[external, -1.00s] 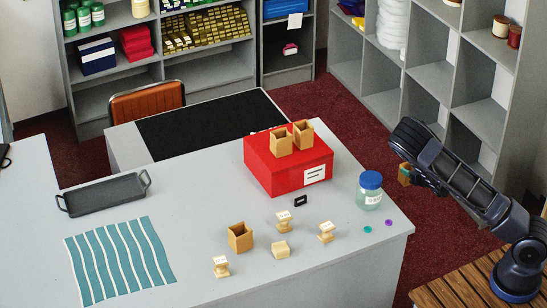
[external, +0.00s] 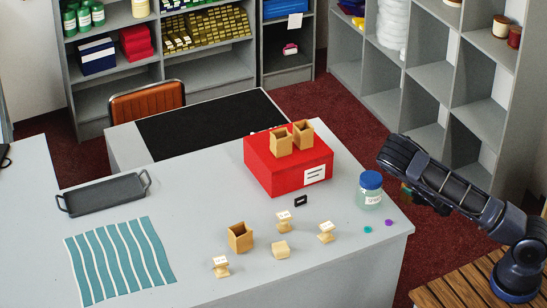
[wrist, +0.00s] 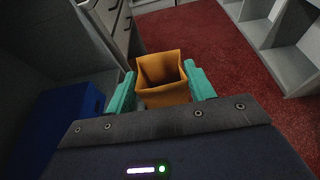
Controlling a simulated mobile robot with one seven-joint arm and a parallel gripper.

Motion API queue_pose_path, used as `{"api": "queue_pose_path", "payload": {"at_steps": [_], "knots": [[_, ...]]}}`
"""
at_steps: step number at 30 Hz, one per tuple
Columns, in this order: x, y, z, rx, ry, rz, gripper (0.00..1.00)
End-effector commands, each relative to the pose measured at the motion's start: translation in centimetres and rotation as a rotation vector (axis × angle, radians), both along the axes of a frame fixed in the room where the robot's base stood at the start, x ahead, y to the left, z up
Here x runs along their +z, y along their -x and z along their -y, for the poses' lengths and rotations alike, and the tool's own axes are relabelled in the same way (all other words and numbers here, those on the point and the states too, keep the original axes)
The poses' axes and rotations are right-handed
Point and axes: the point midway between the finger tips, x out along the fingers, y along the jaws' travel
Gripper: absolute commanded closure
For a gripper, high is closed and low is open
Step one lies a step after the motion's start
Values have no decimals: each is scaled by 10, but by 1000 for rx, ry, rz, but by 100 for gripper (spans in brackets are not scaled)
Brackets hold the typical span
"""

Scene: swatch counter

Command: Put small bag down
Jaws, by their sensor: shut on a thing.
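In the wrist view a small tan, open-topped bag (wrist: 163,72) is upright between the two teal fingers of my gripper (wrist: 160,80), which is shut on it. In the external view my gripper (external: 408,194) is beyond the counter's right edge, right of the jar. The arm hides most of it there, and I cannot make out the held bag. Two similar bags (external: 281,142) (external: 303,134) stand on the red box (external: 263,177). Another bag (external: 240,238) stands on the grey counter (external: 190,200).
A blue-lidded jar (external: 370,190) stands near the counter's right end, with small teal and purple discs beside it. Several wooden stamps (external: 326,232) stand near the front. A tray (external: 104,194) and striped cloth (external: 120,262) lie left. The counter's middle left is clear.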

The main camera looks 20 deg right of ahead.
Motion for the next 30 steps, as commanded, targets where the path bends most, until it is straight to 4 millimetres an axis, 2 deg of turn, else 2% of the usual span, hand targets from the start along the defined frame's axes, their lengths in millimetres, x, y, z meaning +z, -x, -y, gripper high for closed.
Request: {"api": "queue_pose_path", "payload": {"at_steps": [8,11,21,26,30], "knots": [[34,-52,-28,41,-1,5,67],[55,-77,-41,61,-2,6,67],[157,-170,-98,175,-1,7,67],[209,-206,-130,262,1,7,67],[251,-233,-167,370,1,7,67]]}}
